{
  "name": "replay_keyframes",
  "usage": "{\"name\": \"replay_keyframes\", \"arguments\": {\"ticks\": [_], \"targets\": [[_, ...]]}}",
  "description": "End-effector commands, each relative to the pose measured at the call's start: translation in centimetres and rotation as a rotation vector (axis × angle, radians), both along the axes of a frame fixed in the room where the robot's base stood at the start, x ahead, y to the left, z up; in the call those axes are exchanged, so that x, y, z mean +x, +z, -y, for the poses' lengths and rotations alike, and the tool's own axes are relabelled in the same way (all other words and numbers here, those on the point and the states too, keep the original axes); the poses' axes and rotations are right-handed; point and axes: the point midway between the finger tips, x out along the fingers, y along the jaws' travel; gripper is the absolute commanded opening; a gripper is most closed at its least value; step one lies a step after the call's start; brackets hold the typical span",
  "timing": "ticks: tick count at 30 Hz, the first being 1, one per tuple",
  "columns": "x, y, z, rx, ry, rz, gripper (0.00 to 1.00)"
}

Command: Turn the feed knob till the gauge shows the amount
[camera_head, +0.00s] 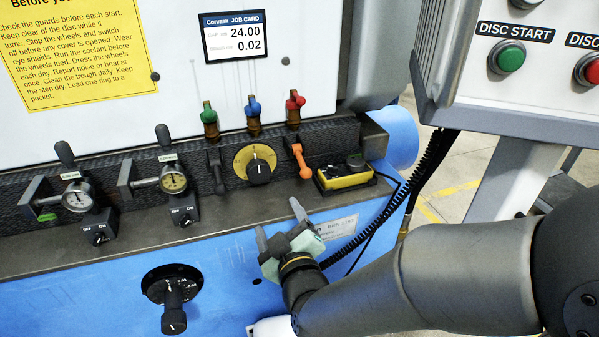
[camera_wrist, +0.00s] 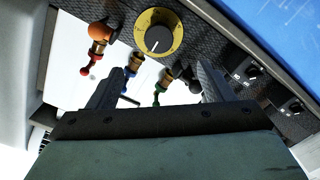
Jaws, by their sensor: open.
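A black knob on a round yellow dial (camera_head: 259,165) sits on the dark panel; the knob (camera_wrist: 157,40) also shows near the top of the wrist view. A larger black knob (camera_head: 174,310) sticks out of the blue front. Two round dial gauges (camera_head: 77,198) (camera_head: 173,181) stand at left; their readings are too small to tell. I cannot tell which knob is the feed knob. A job card (camera_head: 234,37) reads 24.00 and 0.02. My gripper (camera_head: 281,225) is open and empty, in front of the ledge, below and right of the yellow dial, apart from both knobs.
Green, blue and red valve handles (camera_head: 252,106) stand above the dial. An orange lever (camera_head: 300,160) and a yellow-black box (camera_head: 344,175) lie right of it. Small OFF switches (camera_head: 98,228) are under the gauges. A control box with buttons (camera_head: 507,57) hangs at upper right.

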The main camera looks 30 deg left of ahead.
Motion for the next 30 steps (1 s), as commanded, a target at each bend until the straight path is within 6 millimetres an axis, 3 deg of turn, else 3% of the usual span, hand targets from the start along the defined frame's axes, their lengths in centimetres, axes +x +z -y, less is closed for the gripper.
{"name": "replay_keyframes", "arguments": {"ticks": [3,7,21,30], "targets": [[-0.3,0.1,-0.7,0.018,0.005,0.029,0.74],[0.7,0.3,-1.7,0.020,0.003,0.030,0.74],[7.9,0.3,-8.8,0.021,0.001,0.026,0.74],[11.1,0.3,-12.2,0.019,0.003,0.029,0.74]]}}
